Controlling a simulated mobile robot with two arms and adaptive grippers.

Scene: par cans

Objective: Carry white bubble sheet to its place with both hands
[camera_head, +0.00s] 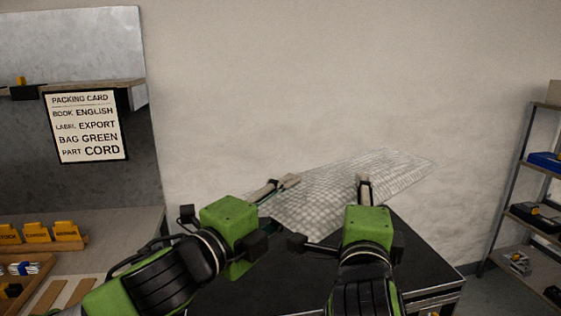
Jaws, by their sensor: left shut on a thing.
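The white bubble sheet (325,200) is a pale, quilted-looking sheet above the dark table, slanting up to the right toward the wall. My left gripper (290,182) is at the sheet's left edge and shut on it. My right gripper (364,180) reaches over the near side of the sheet, its fingers overlapping it in the picture. Its wrist hides where the fingers meet the sheet, so I cannot tell whether it grips it.
The black table (420,262) stands below the sheet, its top mostly bare at right. A packing card sign (85,127) hangs at left above a bench with yellow-labelled bins (38,233). A metal shelf rack (505,190) with boxes stands at right.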

